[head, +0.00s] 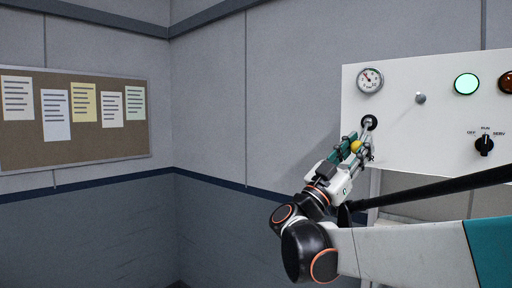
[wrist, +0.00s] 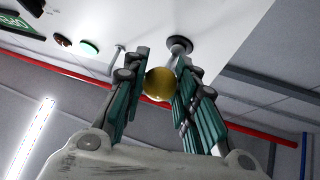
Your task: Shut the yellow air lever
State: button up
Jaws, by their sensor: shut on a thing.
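The yellow air lever shows as a yellow ball knob (head: 356,147) below a round dark pivot (head: 369,122) on the white panel, under the gauge. The knob also shows in the wrist view (wrist: 160,84), between the green fingers, with the pivot (wrist: 179,46) just beyond it. My gripper (head: 355,142) is shut on the knob, with a finger on each side of it. The lever's shaft is mostly hidden by the fingers and knob.
The white panel (head: 430,108) also carries a gauge (head: 369,80), a metal toggle (head: 420,98), a lit green lamp (head: 467,84), a dark red lamp (head: 506,82) and a black selector knob (head: 484,145). A pinboard (head: 70,147) hangs on the left wall. The space left of the panel is clear.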

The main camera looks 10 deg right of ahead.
jog(key=shift+f, duration=0.1)
jog(key=o, duration=1.1)
jog(key=shift+w, duration=0.1)
jog(key=v, duration=1.2)
